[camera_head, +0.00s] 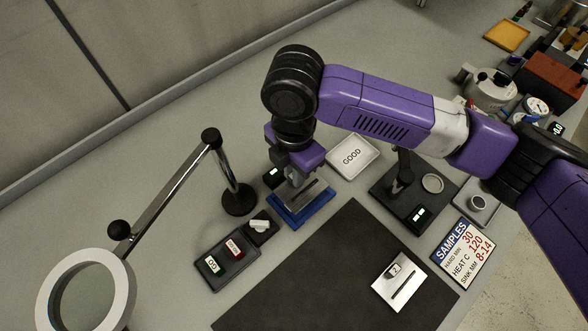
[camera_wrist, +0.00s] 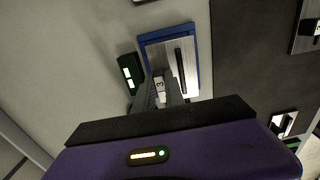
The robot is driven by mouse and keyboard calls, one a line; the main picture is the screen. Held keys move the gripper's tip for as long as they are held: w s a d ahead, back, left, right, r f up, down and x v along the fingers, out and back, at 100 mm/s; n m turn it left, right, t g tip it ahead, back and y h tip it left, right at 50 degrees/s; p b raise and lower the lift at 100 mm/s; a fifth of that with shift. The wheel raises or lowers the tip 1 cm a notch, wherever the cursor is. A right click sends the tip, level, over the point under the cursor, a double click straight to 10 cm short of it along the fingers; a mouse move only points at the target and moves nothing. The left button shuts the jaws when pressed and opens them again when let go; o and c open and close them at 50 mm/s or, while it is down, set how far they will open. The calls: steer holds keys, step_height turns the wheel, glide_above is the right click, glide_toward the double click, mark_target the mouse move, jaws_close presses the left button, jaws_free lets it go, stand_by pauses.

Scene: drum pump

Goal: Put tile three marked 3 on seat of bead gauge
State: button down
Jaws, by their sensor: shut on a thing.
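My gripper (camera_wrist: 160,98) is shut on the small white tile marked 3 (camera_wrist: 160,86), whose number faces the wrist camera. The gripper also shows in the head view (camera_head: 296,182), pointing down over a blue base (camera_head: 287,217) with a silver slotted plate. In the wrist view this plate (camera_wrist: 190,58) lies just beyond the tile, in the blue frame (camera_wrist: 168,36). A small lit display (camera_wrist: 130,73) stands beside it. No label shows which device is the bead gauge. I cannot tell whether the tile touches the plate. The tile is hidden in the head view.
A slotted silver plate (camera_head: 406,290) with a tile marked 2 (camera_head: 394,270) lies on the dark mat (camera_head: 320,255). A GOOD tray (camera_head: 366,167), a dark gauge with a round disc (camera_head: 432,183), a magnifier stand (camera_head: 239,200) and a button box (camera_head: 212,280) stand around.

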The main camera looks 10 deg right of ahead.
steer(key=shift+f+b, duration=0.85)
steer(key=shift+f, duration=1.15)
stand_by(1.8)
steer(key=c, duration=1)
jaws_free()
steer(key=shift+r+p, duration=3.4)
steer(key=shift+r, duration=0.55)
